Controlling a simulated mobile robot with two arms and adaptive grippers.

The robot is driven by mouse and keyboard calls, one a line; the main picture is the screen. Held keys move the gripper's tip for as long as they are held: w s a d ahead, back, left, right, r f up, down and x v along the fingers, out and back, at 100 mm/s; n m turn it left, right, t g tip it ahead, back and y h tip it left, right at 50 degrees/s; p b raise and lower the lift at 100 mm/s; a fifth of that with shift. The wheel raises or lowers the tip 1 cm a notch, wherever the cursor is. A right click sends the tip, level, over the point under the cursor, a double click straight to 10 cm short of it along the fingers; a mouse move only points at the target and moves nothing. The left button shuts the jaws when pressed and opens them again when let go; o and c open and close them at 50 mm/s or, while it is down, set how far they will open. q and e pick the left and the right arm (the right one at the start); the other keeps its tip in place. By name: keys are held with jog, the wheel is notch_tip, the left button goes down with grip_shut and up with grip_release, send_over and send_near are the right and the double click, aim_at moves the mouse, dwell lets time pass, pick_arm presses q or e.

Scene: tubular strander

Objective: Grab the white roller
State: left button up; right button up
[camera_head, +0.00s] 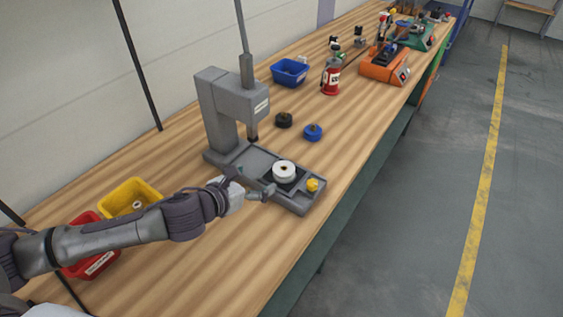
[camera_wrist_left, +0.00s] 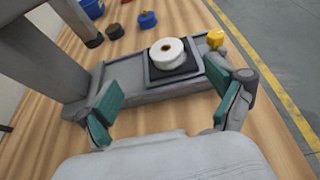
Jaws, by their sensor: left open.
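The white roller (camera_head: 284,171) is a short white cylinder with a dark centre hole. It sits upright on a dark square pad on the base of a grey press-like machine (camera_head: 224,105). In the left wrist view the roller (camera_wrist_left: 167,52) is ahead of my left gripper (camera_wrist_left: 167,108), between the lines of its two teal-padded fingers but beyond the tips. My left gripper (camera_head: 253,189) is open and empty, just left of the roller and apart from it in the head view. My right gripper is not in view.
A yellow knob (camera_head: 313,184) is close to the roller's right. Black (camera_head: 284,119) and blue (camera_head: 312,132) rollers stand behind it. Blue (camera_head: 290,72), yellow (camera_head: 129,196) and red (camera_head: 92,262) bins, a red bottle (camera_head: 331,76) and an orange device (camera_head: 385,67) share the wooden bench.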

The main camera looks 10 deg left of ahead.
aim_at(288, 163)
pick_arm(q)
jog(key=x, duration=0.6)
jog(key=shift+d+p, duration=0.3)
jog(key=shift+w+f, duration=0.15)
jog(key=shift+w, duration=0.2)
jog(key=shift+w+d, duration=0.15)
jog(key=shift+w+d+f, duration=0.1)
jog(key=shift+w+d, duration=0.15)
jog(key=shift+w, duration=0.05)
jog(key=p+x, duration=0.1)
jog(key=x, duration=0.2)
jog(key=shift+w+d+f, duration=0.15)
jog(key=shift+w+d, duration=0.1)
jog(key=shift+d, duration=0.05)
jog(key=shift+w+f, duration=0.15)
jog(key=shift+w, duration=0.1)
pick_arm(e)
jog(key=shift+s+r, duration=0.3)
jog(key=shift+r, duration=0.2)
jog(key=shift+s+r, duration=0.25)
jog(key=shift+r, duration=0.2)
pick_arm(q)
jog(key=shift+s, duration=0.1)
jog(key=shift+c, duration=0.3)
